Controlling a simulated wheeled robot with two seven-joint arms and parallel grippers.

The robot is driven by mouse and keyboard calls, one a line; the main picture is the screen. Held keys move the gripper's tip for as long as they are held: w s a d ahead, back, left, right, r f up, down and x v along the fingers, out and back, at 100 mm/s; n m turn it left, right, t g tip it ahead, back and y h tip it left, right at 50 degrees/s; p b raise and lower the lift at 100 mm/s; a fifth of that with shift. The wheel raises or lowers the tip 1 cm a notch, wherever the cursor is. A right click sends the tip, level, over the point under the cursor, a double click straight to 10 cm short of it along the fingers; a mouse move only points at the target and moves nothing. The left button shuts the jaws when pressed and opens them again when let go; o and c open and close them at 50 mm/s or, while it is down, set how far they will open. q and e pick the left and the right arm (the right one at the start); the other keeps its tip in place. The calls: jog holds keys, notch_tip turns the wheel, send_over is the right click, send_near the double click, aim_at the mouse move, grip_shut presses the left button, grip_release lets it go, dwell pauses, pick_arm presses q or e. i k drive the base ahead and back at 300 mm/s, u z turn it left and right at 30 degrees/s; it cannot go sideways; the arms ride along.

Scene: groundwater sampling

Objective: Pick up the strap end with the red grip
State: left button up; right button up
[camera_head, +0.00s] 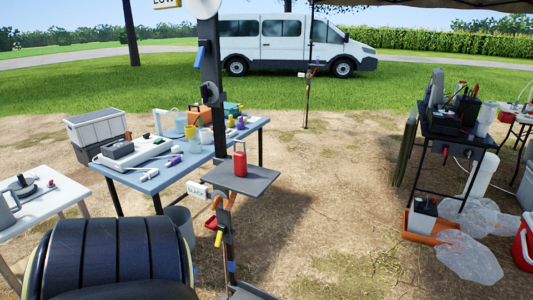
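An orange strap (231,201) hangs on the dark upright post in the middle, below the small grey shelf. A second thin post farther back carries a small red and orange piece (313,64), too small to make out. Neither of my grippers is in view.
The dark post (211,75) carries a grey shelf (258,183) with a red container (239,160). A blue-topped table (190,168) full of gear stands behind it to the left. A black equipment stand (455,137) and clear bags (468,256) are right. Bare ground lies between.

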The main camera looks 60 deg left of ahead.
aim_at(240, 158)
jog(key=u, duration=0.9)
jog(key=i, duration=1.1)
jog(key=u, duration=1)
